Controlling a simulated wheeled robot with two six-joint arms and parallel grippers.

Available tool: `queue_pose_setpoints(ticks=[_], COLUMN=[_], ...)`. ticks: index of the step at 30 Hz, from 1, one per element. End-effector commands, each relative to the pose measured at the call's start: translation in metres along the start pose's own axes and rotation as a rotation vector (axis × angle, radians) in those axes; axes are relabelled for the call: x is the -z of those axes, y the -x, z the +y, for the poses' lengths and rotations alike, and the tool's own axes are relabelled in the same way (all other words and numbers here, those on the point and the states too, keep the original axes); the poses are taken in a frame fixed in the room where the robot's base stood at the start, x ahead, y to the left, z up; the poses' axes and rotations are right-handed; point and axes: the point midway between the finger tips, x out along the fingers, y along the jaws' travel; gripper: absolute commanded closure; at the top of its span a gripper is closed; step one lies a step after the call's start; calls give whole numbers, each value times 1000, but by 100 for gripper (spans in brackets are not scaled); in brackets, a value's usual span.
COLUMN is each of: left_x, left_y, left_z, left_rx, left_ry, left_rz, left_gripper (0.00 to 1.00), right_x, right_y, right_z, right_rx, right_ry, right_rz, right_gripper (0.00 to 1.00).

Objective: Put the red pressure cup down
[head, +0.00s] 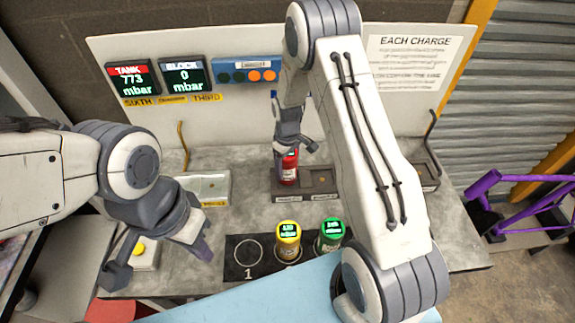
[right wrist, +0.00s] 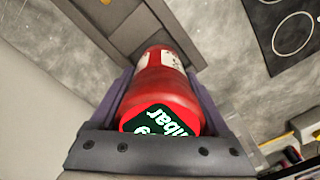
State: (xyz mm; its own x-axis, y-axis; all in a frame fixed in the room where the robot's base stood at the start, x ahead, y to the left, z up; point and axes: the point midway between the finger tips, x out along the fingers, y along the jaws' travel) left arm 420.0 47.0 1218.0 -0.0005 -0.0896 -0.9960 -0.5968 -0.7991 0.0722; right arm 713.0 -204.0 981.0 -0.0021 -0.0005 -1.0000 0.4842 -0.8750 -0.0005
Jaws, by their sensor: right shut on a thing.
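The red pressure cup (head: 289,168) is upright at the left end of a grey dock block (head: 313,193). My right gripper (head: 291,146) is shut on it from above. In the right wrist view the red cup (right wrist: 165,88) sits between the two fingers, its dark green readout facing the camera. Its lower end meets the grey block; whether it is seated or just above cannot be told. My left gripper (head: 158,262) is open and empty at the lower left, fingers spread.
A dark mat (head: 240,274) holds a yellow cup (head: 288,242) and a green cup (head: 330,236); its ring marked 1 is empty. A light box (head: 205,187) stands left of the block. The back panel carries TANK and BLOCK displays, reading 773 and 0 mbar.

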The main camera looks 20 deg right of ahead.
Motion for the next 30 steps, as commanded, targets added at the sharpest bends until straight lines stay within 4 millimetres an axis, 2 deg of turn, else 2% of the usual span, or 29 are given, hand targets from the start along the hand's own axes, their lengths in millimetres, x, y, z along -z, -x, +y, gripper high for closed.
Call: queue_pose_setpoints(ticks=[3,16,17,18,28,30], left_x=[0,0,0,0,0,0], left_y=[8,3,3,4,8,2], left_z=[1,0,0,0,1,0], left_rx=[0,0,0,0,0,0], left_ry=[-1,-1,-1,0,-1,-1], left_rz=[0,0,0,0,0,0], left_gripper=[100,100,100,100,100,100], right_x=[1,1,0,0,0,1], right_y=[-8,-16,-17,-16,-10,-7], right_z=[1,1,1,1,1,1], right_rx=[-1,-3,-2,-2,-2,-3], right_ry=[0,0,0,0,0,0], right_rz=[2,4,2,2,3,4], right_gripper=[100,100,16,1,0,0])
